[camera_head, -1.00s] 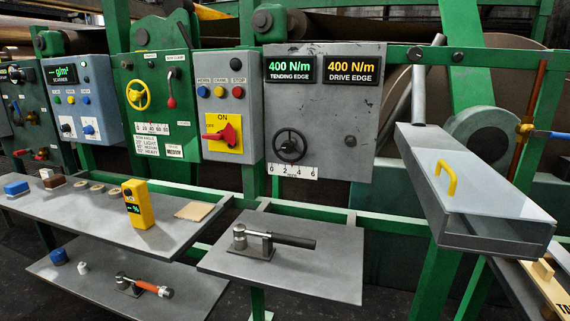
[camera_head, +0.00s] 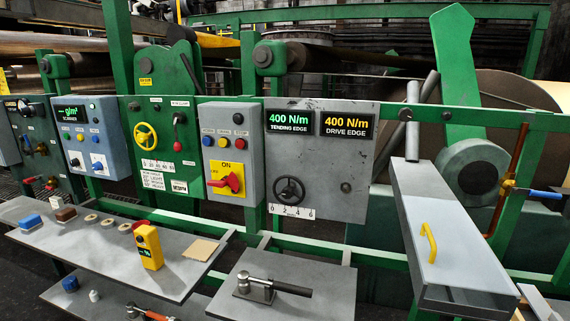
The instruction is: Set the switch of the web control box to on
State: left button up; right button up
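The box I take to be the web control box (camera_head: 228,155) is grey and fixed to the green frame, left of centre. It has a black button on top and a row of blue, yellow and red buttons. Below them is a yellow plate (camera_head: 236,171) marked "ON" at its top. A red rotary switch (camera_head: 229,183) sits on this plate. Its handle lies about level and points left, away from the "ON" mark. Neither of my grippers is in view.
A grey panel with a black handwheel (camera_head: 289,190) stands right of the box. A green panel with a yellow wheel (camera_head: 146,136) stands left. Below, one shelf holds a yellow meter (camera_head: 149,246), another a hammer-like tool (camera_head: 268,288). A long grey tray (camera_head: 445,240) juts out at right.

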aim_at(232, 180)
jog(key=z, duration=0.55)
jog(key=i, duration=1.05)
jog(key=u, duration=0.65)
